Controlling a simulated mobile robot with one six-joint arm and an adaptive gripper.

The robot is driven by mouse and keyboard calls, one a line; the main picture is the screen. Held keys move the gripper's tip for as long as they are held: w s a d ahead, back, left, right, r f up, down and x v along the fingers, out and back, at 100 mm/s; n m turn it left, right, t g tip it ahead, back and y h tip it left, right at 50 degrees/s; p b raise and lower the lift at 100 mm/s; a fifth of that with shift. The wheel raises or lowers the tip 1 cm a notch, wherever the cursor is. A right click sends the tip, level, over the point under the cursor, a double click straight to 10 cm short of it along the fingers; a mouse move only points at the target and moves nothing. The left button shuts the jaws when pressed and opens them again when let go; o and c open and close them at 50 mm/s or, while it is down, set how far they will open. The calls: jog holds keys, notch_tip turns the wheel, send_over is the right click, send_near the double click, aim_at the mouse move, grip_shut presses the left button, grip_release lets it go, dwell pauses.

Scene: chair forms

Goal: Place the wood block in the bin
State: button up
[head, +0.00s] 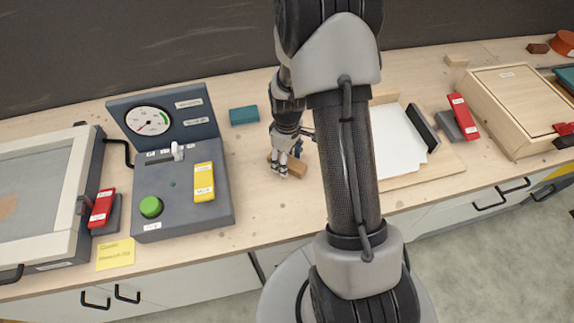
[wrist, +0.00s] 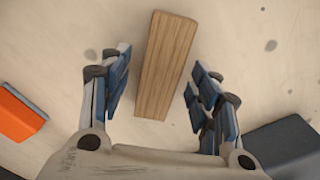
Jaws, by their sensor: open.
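A wood block (head: 297,169) lies on the light wooden bench, right under my gripper (head: 283,169), which partly hides it in the head view. In the wrist view the wood block (wrist: 166,62) is long and light brown, lying slightly tilted. Its near end lies between the two blue-padded fingers of my gripper (wrist: 156,92). The fingers are open, with a gap on each side of the block. I cannot make out with certainty which thing is the bin; my arm hides part of the bench.
A grey control box (head: 180,170) with a gauge stands left of the gripper. A teal block (head: 243,115) lies behind it. Right of my arm are a board with white sheets (head: 398,150), a red-handled piece (head: 462,117) and a lidded wooden box (head: 515,95).

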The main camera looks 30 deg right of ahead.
jog(key=shift+r, duration=0.1)
jog(key=shift+c, duration=0.2)
jog(key=c, duration=1.2)
jog(key=shift+c, duration=0.2)
jog(key=shift+r, duration=0.1)
